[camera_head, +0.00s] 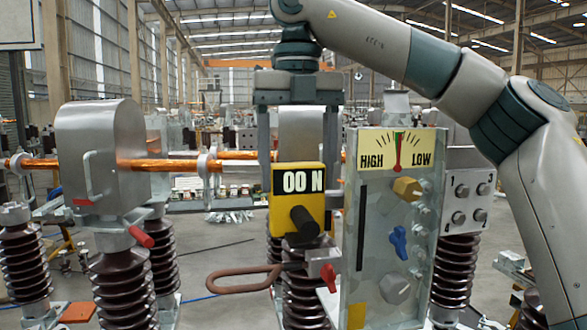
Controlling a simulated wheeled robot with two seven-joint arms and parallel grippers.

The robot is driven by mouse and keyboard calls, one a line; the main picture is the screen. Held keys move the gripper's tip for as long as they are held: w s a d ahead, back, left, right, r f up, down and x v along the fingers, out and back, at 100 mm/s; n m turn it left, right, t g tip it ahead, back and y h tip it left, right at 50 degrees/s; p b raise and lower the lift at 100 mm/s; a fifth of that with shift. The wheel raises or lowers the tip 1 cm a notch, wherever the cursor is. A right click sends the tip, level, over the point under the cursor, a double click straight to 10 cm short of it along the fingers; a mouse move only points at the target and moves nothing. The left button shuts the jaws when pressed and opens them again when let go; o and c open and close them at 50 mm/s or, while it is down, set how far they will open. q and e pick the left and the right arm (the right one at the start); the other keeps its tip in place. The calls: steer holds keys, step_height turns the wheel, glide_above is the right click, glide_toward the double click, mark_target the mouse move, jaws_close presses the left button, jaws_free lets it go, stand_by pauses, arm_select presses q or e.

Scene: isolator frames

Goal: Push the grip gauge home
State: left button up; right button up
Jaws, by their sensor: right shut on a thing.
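The grip gauge (283,222) is a yellow box with a black display reading "00 N" and a dark round knob on its front. It is upright in the middle of the head view. My right gripper (298,155) points down from above, with one finger on each side of the grey metal block (300,132) that rises behind the gauge's top edge. The gripper is shut on the gauge. The gauge hides where the fingers end and what is behind it. Whether the grey block belongs to the gauge, I cannot tell. My left gripper is out of view.
A clear panel (362,285) with a HIGH–LOW dial (397,150) stands close on the right. A grey housing (100,150) on ribbed insulators (125,290) is at left, with a copper bar (180,165) running from it. A brown loop handle (240,280) and red lever (328,276) sit below the gauge.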

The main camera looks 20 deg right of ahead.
steer(key=shift+s+d, duration=0.15)
steer(key=shift+d, duration=0.5)
steer(key=o, duration=1.8)
steer(key=shift+o, duration=0.5)
steer(key=shift+a, duration=0.1)
step_height(320, 180, up, 12)
steer(key=shift+p, duration=0.35)
